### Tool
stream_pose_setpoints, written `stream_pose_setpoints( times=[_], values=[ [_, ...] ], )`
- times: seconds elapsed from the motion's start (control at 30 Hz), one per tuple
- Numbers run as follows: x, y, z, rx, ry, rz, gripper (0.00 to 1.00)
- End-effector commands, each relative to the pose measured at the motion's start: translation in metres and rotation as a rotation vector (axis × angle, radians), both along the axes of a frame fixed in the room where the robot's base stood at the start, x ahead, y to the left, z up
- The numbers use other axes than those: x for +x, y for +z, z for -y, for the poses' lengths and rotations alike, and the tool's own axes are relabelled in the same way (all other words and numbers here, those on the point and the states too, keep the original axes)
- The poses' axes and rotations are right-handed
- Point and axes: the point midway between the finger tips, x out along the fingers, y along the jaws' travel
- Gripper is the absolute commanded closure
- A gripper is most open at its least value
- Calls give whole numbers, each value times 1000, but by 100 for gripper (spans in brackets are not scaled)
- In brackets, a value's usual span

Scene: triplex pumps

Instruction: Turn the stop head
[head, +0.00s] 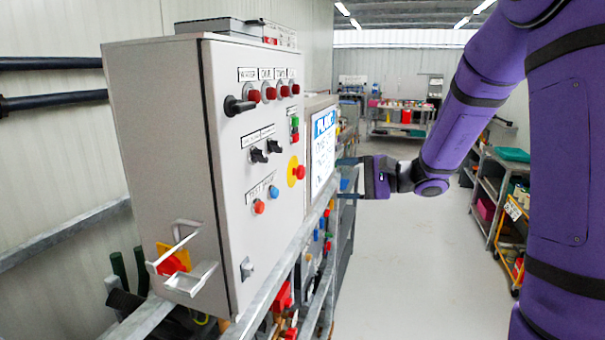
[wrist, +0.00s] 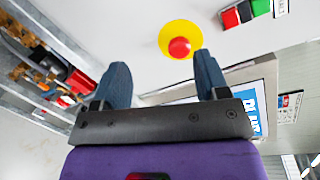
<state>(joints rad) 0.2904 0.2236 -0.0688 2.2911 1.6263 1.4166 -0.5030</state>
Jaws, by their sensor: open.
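The stop head is a round red knob on a yellow disc (head: 297,172), on the front face of the grey control cabinet (head: 255,130). In the wrist view the red stop head (wrist: 180,47) shows just beyond the fingertips, nearer the right finger. My gripper (head: 347,178) is open and empty, with its two blue-grey fingers apart. In the head view it is to the right of the stop head, clear of the cabinet face. In the wrist view my gripper (wrist: 160,66) points toward the panel, and neither finger visibly touches the stop head.
Green and red buttons (head: 295,129) and black selector knobs (head: 265,150) sit near the stop head. A blue and white screen (head: 323,147) is beside it. A metal rail (head: 312,218) runs below the cabinet. The floor (head: 400,260) to the right is clear.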

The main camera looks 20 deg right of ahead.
Motion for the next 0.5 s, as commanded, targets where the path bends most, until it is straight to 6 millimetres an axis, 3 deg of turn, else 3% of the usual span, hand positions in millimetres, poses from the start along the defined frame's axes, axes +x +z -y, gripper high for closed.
stream_pose_setpoints(
  times=[0.1,0.23,0.5],
  values=[
    [21,-11,19,70,-83,12,32],
    [32,-15,30,105,-131,25,32],
    [47,-16,12,110,-136,29,32]
  ],
)
